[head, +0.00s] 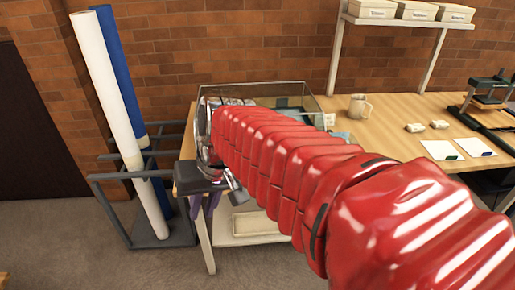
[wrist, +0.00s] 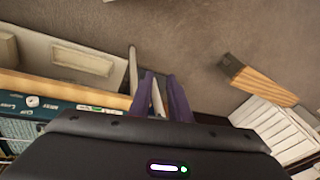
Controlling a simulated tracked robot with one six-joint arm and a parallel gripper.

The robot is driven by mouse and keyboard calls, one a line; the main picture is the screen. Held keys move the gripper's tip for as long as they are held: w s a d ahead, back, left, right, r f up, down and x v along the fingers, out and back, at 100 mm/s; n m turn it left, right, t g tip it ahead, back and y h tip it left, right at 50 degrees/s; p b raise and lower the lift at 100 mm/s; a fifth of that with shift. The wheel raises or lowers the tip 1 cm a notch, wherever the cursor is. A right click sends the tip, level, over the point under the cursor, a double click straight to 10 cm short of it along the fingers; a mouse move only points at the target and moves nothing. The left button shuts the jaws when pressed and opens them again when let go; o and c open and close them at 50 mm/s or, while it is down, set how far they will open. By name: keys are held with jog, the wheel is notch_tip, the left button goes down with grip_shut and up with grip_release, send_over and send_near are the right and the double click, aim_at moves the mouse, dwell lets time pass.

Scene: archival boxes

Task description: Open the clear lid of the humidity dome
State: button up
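The humidity dome (head: 296,89) is a clear, box-shaped cover with dark edges at the left end of the wooden table, against the brick wall. My red arm hides much of its front, and I cannot make out a separate lid or handle; its top looks level. My gripper (head: 204,206) points down by the table's left front corner, apart from the dome. In the wrist view, its two purple fingers (wrist: 160,80) stand a little apart, with a pale table leg showing behind the gap. Nothing is held. The dome is not clearly visible there.
A metal mug (head: 360,106), small pale blocks (head: 415,128) and white cards (head: 441,150) lie on the table (head: 400,112). A rack (head: 118,205) with tall white and blue rolls stands left. A shelf with boxes (head: 371,9) is behind.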

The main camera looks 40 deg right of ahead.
jog(key=w+d+f+m+t+y, duration=0.1)
jog(key=w+d+f+m+y, duration=0.2)
jog(key=w+d, duration=0.5)
jog(key=w+d+f+m+t+y, duration=0.1)
jog(key=w+d+m+y, duration=0.3)
jog(key=d, duration=0.7)
jog(key=s+d+f+m+t, duration=0.1)
jog(key=d+f+m+t, duration=0.2)
jog(key=d, duration=0.9)
jog(key=s+d+f+m+t, duration=0.2)
jog(key=d+f+m+t, duration=0.1)
jog(key=d, duration=0.9)
jog(key=shift+f+m+t+y, duration=0.3)
jog(key=shift+f+t, duration=0.1)
jog(key=shift+t, duration=0.1)
jog(key=x, duration=1.3)
jog(key=shift+w+a+f, duration=0.1)
jog(key=shift+w+f, duration=0.05)
jog(key=shift+w, duration=0.15)
jog(key=shift+c, duration=0.4)
